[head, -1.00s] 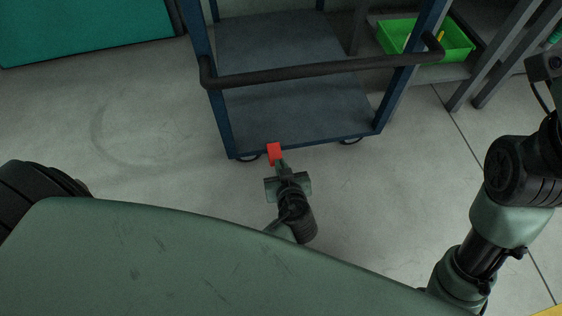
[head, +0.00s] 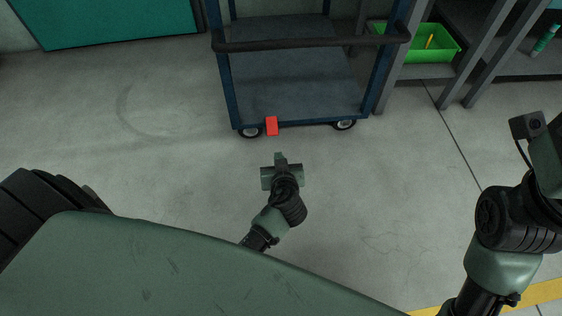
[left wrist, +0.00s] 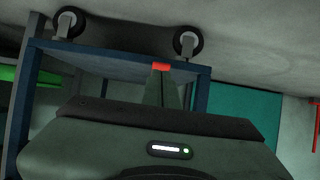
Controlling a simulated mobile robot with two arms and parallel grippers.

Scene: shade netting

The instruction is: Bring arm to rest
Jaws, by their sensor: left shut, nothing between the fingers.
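My left gripper (head: 281,157) is shut and empty over the bare floor in front of the blue trolley (head: 300,85). A red tab (head: 271,126) sits at the trolley's front lower edge, near its left front wheel. A gap of floor shows between the tab and the gripper in the head view. In the left wrist view, which is upside down, the red tab (left wrist: 160,67) shows just beyond my shut fingers (left wrist: 161,88). My right arm (head: 510,220) is at the right; its gripper is out of frame.
A green bin (head: 432,58) stands on a grey shelf at the back right. A teal panel (head: 110,20) is at the back left. Floor (head: 160,150) around the gripper is clear. A yellow floor line (head: 540,292) runs at the lower right.

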